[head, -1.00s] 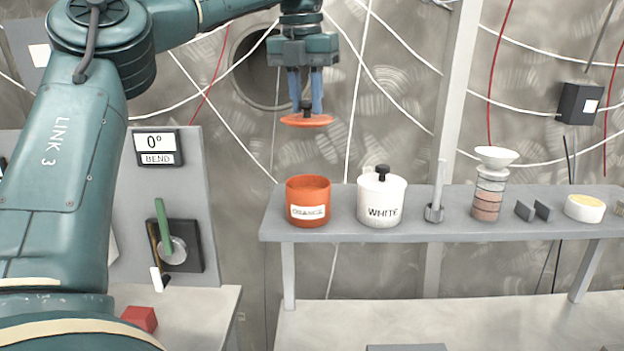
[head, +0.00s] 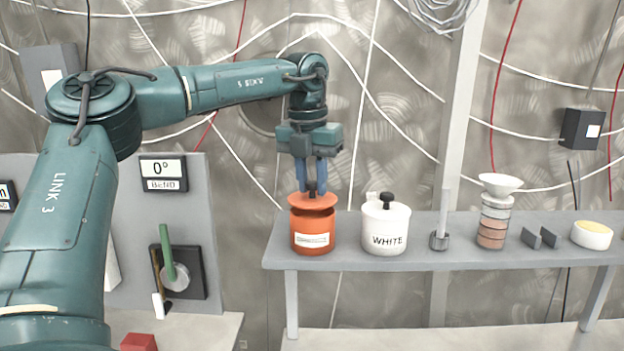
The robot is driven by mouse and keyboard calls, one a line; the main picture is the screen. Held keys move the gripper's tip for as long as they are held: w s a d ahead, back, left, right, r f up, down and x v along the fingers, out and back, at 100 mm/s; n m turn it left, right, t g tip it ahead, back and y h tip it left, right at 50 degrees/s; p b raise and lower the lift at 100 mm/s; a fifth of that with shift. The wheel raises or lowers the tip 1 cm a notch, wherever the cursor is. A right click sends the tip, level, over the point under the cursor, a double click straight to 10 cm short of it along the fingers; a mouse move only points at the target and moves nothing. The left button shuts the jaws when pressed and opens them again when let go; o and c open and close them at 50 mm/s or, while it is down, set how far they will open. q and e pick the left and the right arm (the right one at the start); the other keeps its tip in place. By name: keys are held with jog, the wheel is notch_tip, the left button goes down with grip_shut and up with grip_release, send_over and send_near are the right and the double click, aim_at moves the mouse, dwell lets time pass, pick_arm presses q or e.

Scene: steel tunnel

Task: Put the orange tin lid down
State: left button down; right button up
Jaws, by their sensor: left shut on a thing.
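The orange tin (head: 312,243) stands upright on the grey shelf (head: 350,258), near its left end, with a white label on its front. The orange lid (head: 312,202) is right at the tin's mouth and looks about level. My right gripper is not in view.
A lidded white tin (head: 386,232) stands close to the right of the orange tin. Further right are a rod in a small base (head: 439,240), a stack of rings under a funnel (head: 495,215), and a white dish (head: 591,235). A panel with a green lever (head: 167,251) stands left.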

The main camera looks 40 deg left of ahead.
aim_at(308, 201)
pick_arm(q)
jog(key=shift+f+b, duration=0.3)
jog(key=shift+f, duration=0.35)
jog(key=c, duration=1.2)
grip_release()
jog(key=shift+r, duration=0.1)
notch_tip(308, 201, up, 13)
jog(key=s, duration=0.1)
jog(key=shift+s+d, duration=0.25)
jog(key=shift+s, duration=0.15)
